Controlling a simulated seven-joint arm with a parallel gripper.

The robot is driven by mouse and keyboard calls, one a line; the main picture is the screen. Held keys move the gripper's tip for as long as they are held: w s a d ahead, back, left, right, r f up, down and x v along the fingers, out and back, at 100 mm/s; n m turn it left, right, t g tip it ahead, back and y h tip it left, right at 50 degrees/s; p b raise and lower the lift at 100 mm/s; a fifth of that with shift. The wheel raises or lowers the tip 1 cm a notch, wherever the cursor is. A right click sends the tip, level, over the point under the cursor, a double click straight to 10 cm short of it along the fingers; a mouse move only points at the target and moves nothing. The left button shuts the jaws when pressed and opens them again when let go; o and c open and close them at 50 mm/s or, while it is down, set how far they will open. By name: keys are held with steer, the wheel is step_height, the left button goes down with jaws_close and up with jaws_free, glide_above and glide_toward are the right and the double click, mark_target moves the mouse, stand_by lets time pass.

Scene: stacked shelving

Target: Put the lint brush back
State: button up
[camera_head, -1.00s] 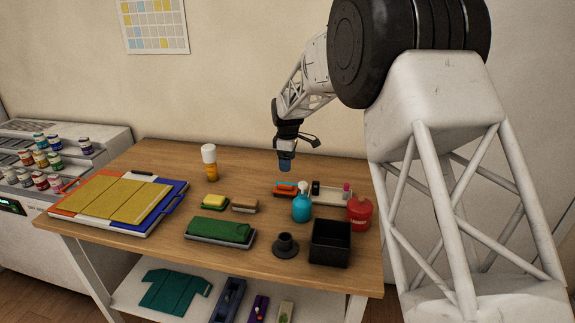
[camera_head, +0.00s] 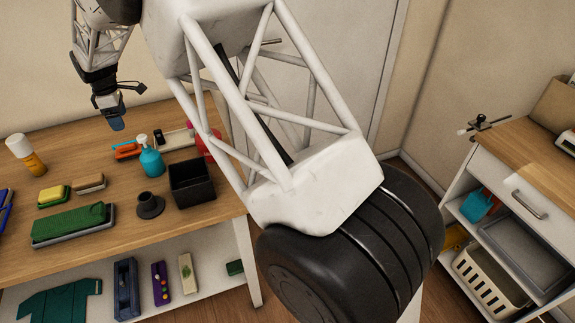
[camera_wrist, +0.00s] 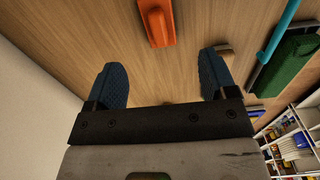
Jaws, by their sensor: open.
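My gripper (camera_head: 116,123) hangs above the back of the wooden table (camera_head: 112,247), open and empty. In the wrist view its two blue fingertips (camera_wrist: 162,75) are spread wide. An orange-red object (camera_head: 127,151) lies on the table near and below my gripper; it also shows in the wrist view (camera_wrist: 157,22), beyond and between the fingertips, apart from them. A brown block-like brush (camera_head: 89,183) lies beside a yellow sponge-like block (camera_head: 53,195). I cannot tell for certain which of these is the lint brush.
A blue pump bottle (camera_head: 151,161), black open box (camera_head: 191,183), black round-based holder (camera_head: 149,205) and green-topped grey tray (camera_head: 72,225) stand on the table. A shelf below holds several items. At right, a cabinet (camera_head: 520,195) has a white basket (camera_head: 489,284).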

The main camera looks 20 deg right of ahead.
steer(key=s+d+r+m+t, duration=0.1)
steer(key=s+d+r+m, duration=0.3)
steer(key=s+d+r, duration=0.55)
steer(key=s+d+r+m, duration=0.4)
steer(key=s+d+r, duration=0.2)
steer(key=s+d, duration=0.65)
steer(key=s+d+f+m, duration=0.1)
steer(key=s+d+m, duration=0.2)
steer(key=s, duration=0.7)
steer(key=s+d+f+m+t, duration=0.1)
steer(key=s+d+m, duration=0.2)
steer(key=s+d, duration=0.3)
steer(key=s+d+f+m, duration=0.1)
steer(key=s+d+m, duration=0.2)
steer(key=s, duration=1.3)
steer(key=d, duration=0.2)
steer(key=shift+s+d+f+m+t, duration=0.2)
steer(key=shift+d+f+m+t, duration=0.1)
steer(key=shift+d+m, duration=0.1)
